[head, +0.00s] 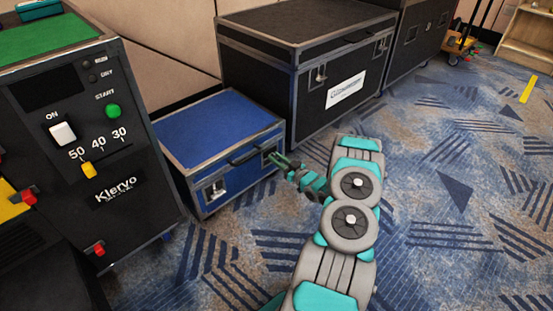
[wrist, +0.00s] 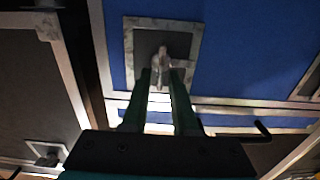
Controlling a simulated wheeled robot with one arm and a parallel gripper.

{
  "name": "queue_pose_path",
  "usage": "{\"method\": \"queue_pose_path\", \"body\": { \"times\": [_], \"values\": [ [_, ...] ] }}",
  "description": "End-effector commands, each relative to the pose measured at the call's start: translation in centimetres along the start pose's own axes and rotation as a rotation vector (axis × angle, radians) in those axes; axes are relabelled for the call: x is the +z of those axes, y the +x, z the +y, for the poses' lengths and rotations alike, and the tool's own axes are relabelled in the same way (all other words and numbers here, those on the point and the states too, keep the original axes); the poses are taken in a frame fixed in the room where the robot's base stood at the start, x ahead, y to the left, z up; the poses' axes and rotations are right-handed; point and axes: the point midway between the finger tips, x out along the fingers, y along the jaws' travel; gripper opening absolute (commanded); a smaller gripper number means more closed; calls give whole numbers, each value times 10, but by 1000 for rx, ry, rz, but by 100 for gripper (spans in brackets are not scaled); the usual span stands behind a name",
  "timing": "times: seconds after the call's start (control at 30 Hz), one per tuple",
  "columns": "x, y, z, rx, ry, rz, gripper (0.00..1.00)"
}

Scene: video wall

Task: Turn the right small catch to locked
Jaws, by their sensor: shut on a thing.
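The blue case (head: 205,135) stands on the carpet with metal edges. Its right small catch is mostly hidden behind my gripper (head: 277,158) in the head view. In the wrist view the catch (wrist: 161,58) is a small light metal piece on a dark square plate (wrist: 147,38) with a metal frame. The fingertips of my gripper (wrist: 160,78) are on either side of the catch and shut on it. The left catch (head: 215,188) of the same case is clear of my arm. I cannot tell whether the right catch is locked.
A dark handle (head: 250,150) lies between the two catches. A large black case (head: 300,70) stands close behind and right. A black Klervo panel unit (head: 95,140) stands left. The patterned carpet (head: 450,200) to the right is open.

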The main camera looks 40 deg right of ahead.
Motion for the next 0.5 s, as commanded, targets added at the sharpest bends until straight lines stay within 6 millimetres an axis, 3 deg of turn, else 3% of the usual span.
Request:
{"method": "queue_pose_path", "body": {
  "times": [0.5],
  "values": [
    [0,1,5,0,329,0,0]
  ]
}}
